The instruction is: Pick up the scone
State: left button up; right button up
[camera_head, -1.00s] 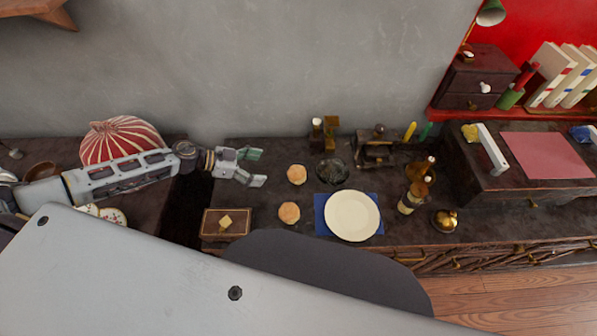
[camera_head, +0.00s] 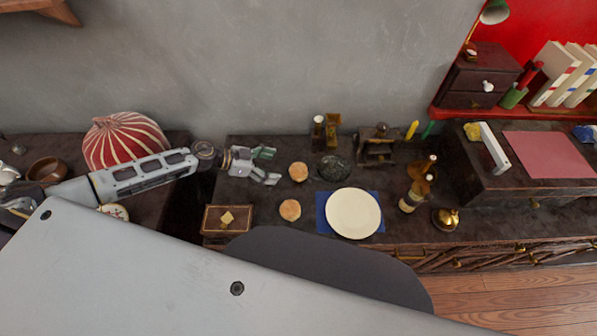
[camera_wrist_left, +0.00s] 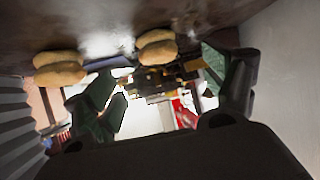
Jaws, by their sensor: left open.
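Two round golden-brown scones sit on the dark counter. In the head view the far scone (camera_head: 298,172) is just right of my left gripper, and the near scone (camera_head: 290,210) is closer to the counter's front edge. My left gripper (camera_head: 270,166) is open and empty, its fingers pointing right towards the far scone with a small gap. In the left wrist view the picture is upside down; one scone (camera_wrist_left: 157,47) shows near the middle between the fingers (camera_wrist_left: 175,85), and another scone (camera_wrist_left: 59,68) shows at the left. My right gripper is not in view.
A cream plate (camera_head: 352,213) on a blue mat (camera_head: 322,222) lies right of the scones. A dark round stone-like object (camera_head: 333,167) stands close beside the far scone. A wooden box (camera_head: 213,222) sits near the front edge. Bottles (camera_head: 410,201) stand farther right.

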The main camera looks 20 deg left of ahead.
aim_at(292, 170)
pick_arm(q)
jog(key=shift+x, duration=1.8)
jog(key=shift+w+d, duration=0.1)
jog(key=shift+d, duration=0.15)
jog(key=shift+f, duration=0.1)
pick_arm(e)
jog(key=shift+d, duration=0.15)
pick_arm(q)
jog(key=shift+d, duration=0.1)
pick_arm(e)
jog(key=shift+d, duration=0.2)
pick_arm(q)
jog(key=shift+x, duration=2.55)
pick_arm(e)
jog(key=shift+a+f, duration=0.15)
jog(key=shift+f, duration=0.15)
pick_arm(q)
jog(key=shift+c, duration=0.2)
jog(key=c, duration=1.1)
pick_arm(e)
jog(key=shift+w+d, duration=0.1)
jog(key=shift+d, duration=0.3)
pick_arm(q)
jog(key=shift+o, duration=0.2)
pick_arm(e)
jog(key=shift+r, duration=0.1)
